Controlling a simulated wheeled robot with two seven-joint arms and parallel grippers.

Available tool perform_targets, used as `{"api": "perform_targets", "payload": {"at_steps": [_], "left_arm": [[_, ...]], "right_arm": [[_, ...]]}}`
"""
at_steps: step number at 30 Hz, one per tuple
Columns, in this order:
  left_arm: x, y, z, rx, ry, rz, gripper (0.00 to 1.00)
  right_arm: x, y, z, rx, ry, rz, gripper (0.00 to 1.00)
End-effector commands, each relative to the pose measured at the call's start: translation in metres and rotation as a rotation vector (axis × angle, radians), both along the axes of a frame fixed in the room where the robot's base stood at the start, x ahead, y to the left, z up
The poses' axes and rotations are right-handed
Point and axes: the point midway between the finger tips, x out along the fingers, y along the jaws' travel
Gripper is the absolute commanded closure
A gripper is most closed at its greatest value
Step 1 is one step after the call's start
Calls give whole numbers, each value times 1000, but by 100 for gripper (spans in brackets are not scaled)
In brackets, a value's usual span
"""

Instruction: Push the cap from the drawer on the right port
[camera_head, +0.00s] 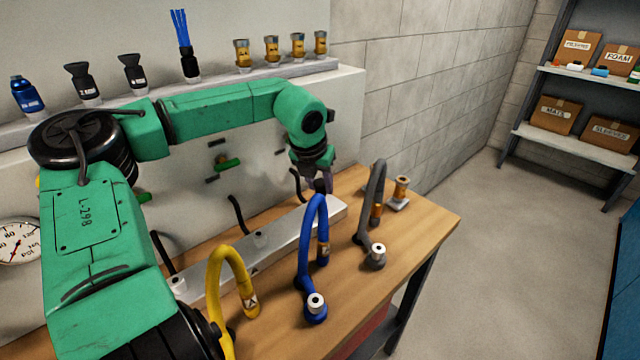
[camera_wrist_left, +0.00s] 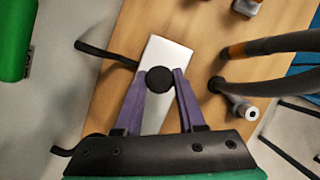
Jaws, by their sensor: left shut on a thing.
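My left gripper (camera_head: 323,184) reaches down over the right end of the metal port rail (camera_head: 226,274). In the left wrist view its purple fingers (camera_wrist_left: 161,88) are shut on a round black cap (camera_wrist_left: 160,79). The cap lies over the rail (camera_wrist_left: 165,53) in that view and hides what is under it, so I cannot tell whether it touches the right port. The middle port (camera_head: 260,239) and left port (camera_head: 178,282) show as pale fittings on the rail. A red drawer front (camera_head: 366,334) shows partly under the bench. My right gripper is not in view.
Yellow (camera_head: 226,262), blue (camera_head: 312,235) and grey (camera_head: 368,205) hoses stand curved along the bench, the grey one close to my gripper. A brass fitting (camera_head: 401,190) stands at the right. The bench's front right is clear.

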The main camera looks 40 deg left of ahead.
Motion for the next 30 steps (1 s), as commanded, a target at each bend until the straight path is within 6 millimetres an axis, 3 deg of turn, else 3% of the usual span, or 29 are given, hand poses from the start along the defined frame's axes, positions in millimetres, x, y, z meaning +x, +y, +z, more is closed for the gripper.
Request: {"api": "perform_targets", "payload": {"at_steps": [30], "left_arm": [[0,0,-4,0,0,0,100]], "right_arm": [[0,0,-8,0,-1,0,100]]}}
